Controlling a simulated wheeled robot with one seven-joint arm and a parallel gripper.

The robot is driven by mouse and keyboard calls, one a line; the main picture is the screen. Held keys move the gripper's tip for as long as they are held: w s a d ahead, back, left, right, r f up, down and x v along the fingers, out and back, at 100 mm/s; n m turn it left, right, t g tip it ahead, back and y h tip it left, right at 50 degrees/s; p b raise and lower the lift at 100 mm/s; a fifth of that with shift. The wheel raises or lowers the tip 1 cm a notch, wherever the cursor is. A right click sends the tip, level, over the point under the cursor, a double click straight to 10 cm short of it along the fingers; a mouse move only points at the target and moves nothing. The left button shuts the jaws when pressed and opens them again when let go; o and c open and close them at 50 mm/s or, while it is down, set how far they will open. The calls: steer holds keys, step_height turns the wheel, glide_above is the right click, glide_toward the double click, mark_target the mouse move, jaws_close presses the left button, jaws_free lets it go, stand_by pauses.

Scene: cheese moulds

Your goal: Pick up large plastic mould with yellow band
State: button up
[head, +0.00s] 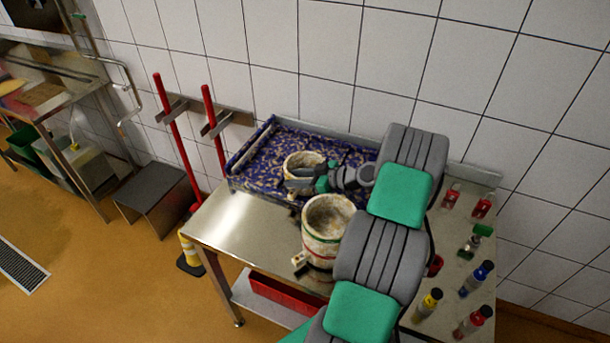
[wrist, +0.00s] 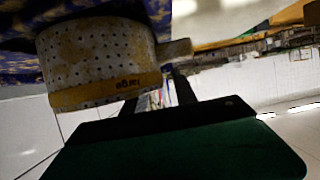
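The mould with the yellow band (head: 303,159) is off-white, stained and round, and stands on the blue and gold patterned surface at the back of the steel table. In the wrist view its perforated wall and yellow band (wrist: 92,94) fill the upper left, with dark lettering on the band and a lug at its right side. My gripper (head: 296,182) is just in front of this mould and partly hides it. In the wrist view my gripper's dark fingers (wrist: 158,98) stand apart, close to the mould; contact cannot be told.
Another mould with red and green bands (head: 325,230) stands in front, near my arm. The patterned tray (head: 247,146) has raised edges. Several small bottles (head: 428,303) stand on the table's right. The steel table (head: 237,222) is bare at left. Red-handled tools (head: 171,125) lean against the wall.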

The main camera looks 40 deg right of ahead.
jaws_close()
stand_by(1.4)
